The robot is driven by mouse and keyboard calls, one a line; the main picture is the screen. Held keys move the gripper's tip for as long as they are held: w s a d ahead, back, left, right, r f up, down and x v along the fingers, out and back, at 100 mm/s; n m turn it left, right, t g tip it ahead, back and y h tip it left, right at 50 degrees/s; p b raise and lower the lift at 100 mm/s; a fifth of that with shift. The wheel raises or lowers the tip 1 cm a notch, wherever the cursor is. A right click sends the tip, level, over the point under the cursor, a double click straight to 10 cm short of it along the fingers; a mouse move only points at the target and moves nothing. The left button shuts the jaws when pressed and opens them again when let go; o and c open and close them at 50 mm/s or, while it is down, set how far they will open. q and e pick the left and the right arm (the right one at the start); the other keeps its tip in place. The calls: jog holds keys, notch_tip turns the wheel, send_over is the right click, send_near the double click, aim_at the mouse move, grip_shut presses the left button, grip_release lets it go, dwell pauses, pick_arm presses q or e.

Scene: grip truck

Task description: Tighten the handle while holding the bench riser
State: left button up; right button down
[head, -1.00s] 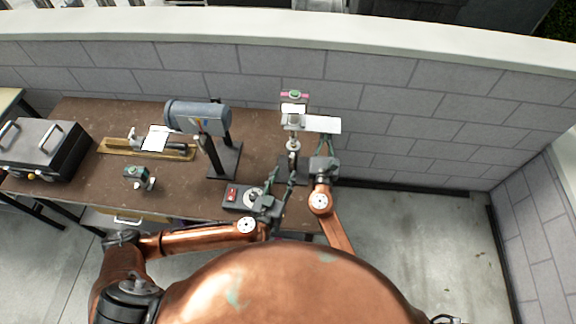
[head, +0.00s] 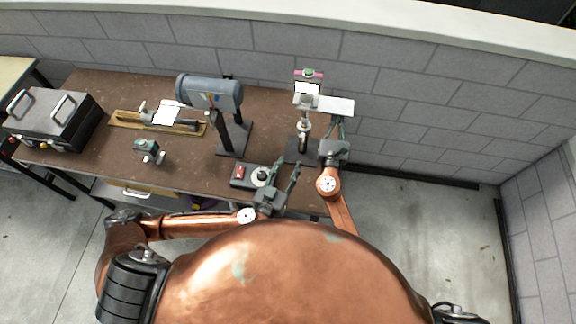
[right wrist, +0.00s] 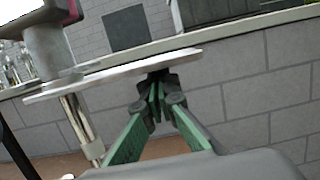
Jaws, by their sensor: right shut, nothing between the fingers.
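The bench riser appears to be the upright stand (head: 304,128) at the table's right end, with a silver post, a pale plate and a pink and green top. A separate handle on it is too small to tell. My left gripper (head: 287,165) is open and empty, in front of the stand's dark base and apart from the post. My right gripper (head: 339,119) is shut with nothing held, just under the right part of the pale plate. In the right wrist view its green fingers (right wrist: 156,92) meet beneath the plate (right wrist: 110,77); contact is unclear.
A grey cylindrical machine on a post (head: 212,92) stands left of the riser. A small box with a dial (head: 258,176) lies by my left gripper. A block wall (head: 420,115) runs behind the brown table (head: 190,168). A black case (head: 55,115) sits far left.

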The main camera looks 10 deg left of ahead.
jog(key=shift+f+b, duration=1.3)
jog(key=shift+f, duration=0.5)
jog(key=r+p+v, duration=0.2)
jog(key=v, duration=1)
jog(key=shift+s+r, duration=0.3)
jog(key=shift+s, duration=0.35)
jog(key=shift+d, duration=0.1)
